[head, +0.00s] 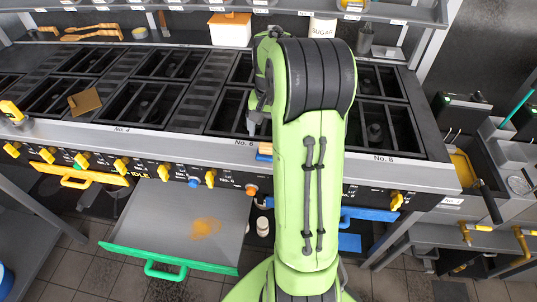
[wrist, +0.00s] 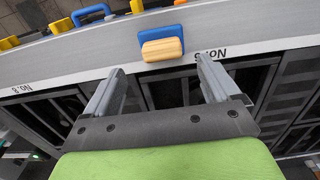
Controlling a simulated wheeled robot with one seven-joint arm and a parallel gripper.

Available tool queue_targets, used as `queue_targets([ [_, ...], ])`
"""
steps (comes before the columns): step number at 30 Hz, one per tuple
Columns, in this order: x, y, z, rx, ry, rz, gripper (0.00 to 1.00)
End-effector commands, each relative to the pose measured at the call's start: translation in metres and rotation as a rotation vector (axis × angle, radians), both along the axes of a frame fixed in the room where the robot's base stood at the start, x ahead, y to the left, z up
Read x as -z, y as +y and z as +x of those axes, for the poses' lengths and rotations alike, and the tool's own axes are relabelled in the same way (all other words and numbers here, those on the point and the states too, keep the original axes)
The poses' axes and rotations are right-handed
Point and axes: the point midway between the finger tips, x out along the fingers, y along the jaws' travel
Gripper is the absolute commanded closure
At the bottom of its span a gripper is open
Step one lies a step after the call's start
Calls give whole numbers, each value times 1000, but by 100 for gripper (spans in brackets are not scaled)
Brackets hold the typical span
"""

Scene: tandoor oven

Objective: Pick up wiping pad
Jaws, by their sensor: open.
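The wiping pad, a small block with a wooden-coloured part and a blue part, sits at the front edge of the range beside the "No. 6" label. It shows in the wrist view (wrist: 162,48) and, partly hidden by my arm, in the head view (head: 264,150). My gripper (wrist: 160,70) is open and empty. In the wrist view the pad appears beyond the fingertips, in line with the gap between them, and apart from them. In the head view my gripper (head: 253,124) is mostly hidden behind my arm, just above the pad.
Yellow knobs line the front panel. A sugar container (head: 322,28) stands at the back.

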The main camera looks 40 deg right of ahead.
Motion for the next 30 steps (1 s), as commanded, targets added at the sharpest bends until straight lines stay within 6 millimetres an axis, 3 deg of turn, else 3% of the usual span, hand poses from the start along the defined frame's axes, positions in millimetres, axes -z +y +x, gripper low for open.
queue_targets([
  [12,63,3,2,-1,1,1,11],
  [19,65,2,2,-1,-1,-2,11],
  [30,64,3,2,-2,-1,-2,66],
])
